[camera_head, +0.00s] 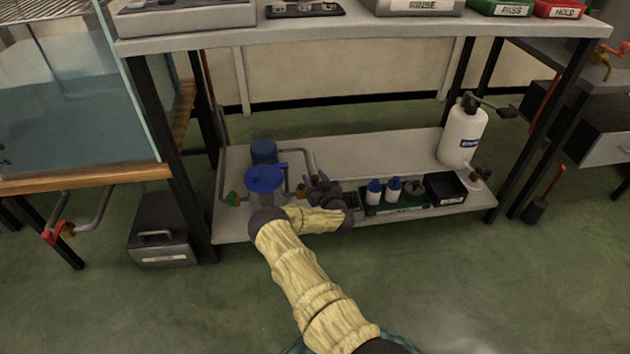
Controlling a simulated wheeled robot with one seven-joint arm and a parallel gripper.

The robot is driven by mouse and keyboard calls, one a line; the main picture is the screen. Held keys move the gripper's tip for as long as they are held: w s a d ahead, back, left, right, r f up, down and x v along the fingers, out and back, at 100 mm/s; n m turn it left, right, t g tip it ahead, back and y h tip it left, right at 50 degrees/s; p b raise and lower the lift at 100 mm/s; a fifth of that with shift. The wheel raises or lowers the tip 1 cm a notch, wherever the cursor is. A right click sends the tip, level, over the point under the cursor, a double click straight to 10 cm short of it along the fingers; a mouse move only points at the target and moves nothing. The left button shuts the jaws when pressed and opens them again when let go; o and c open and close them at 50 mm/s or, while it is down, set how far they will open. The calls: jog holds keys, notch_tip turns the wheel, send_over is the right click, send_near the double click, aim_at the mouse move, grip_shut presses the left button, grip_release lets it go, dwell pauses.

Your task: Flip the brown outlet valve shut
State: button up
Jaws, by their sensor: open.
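A clear cylinder with a blue lid (264,179) stands on the left part of the low shelf, with pipes around it. My gripper (320,180) is dark and small in the head view, just right of the cylinder and above the shelf. It is open, and I see nothing held in it. My yellow-sleeved arm hides the cylinder's lower front. A small brownish fitting (302,189) shows between the cylinder and my gripper. I cannot tell whether it is the brown outlet valve, how its handle is turned, or whether my gripper touches it.
Right of my gripper, a green tray (398,209) holds blue-capped bottles (374,191), beside a black bin (444,188). A white jug (461,136) stands at the shelf's right. The tabletop (350,32) overhangs the shelf. The front floor is clear.

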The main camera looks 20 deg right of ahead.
jog(key=c, duration=1)
